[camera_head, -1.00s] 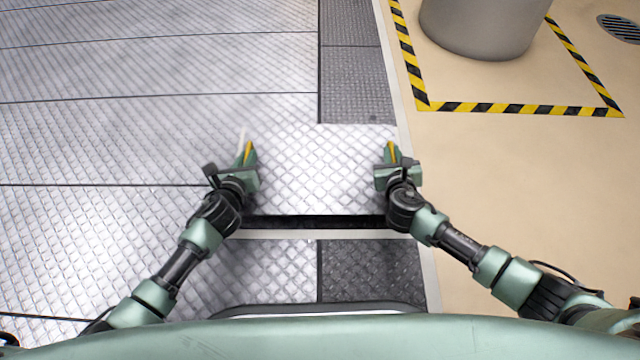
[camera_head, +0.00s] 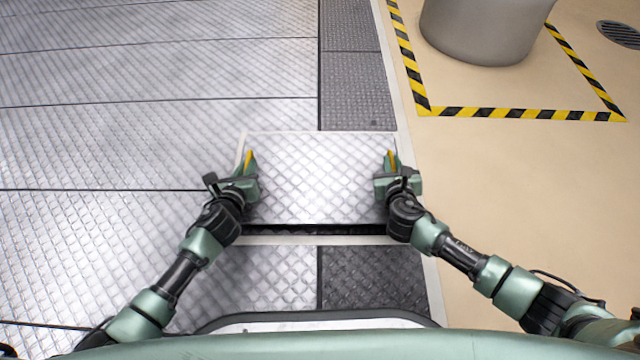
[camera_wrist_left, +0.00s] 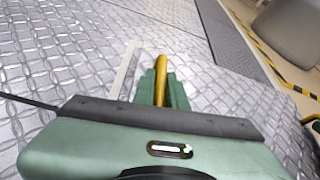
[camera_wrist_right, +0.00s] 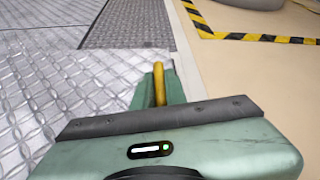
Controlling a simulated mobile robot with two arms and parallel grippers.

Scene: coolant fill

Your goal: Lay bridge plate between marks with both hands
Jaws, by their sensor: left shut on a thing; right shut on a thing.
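The bridge plate (camera_head: 318,180) is a silver diamond-tread sheet held flat between my two grippers in the head view. My left gripper (camera_head: 248,162) is shut on a yellow handle at the plate's left edge, and the handle (camera_wrist_left: 161,75) shows in the left wrist view. My right gripper (camera_head: 391,162) is shut on the yellow handle (camera_wrist_right: 158,80) at the right edge. A white line, seemingly a mark (camera_head: 240,150), runs beside the plate's left edge. A dark gap (camera_head: 320,230) shows along the plate's near edge. Whether the plate touches the floor is unclear.
Silver tread flooring (camera_head: 130,140) spreads to the left. Darker tread panels (camera_head: 355,90) lie beyond and nearer than the plate. On the beige floor (camera_head: 520,180) at right, a grey cylinder (camera_head: 480,30) stands inside yellow-black tape (camera_head: 520,110). A drain grate (camera_head: 622,33) is far right.

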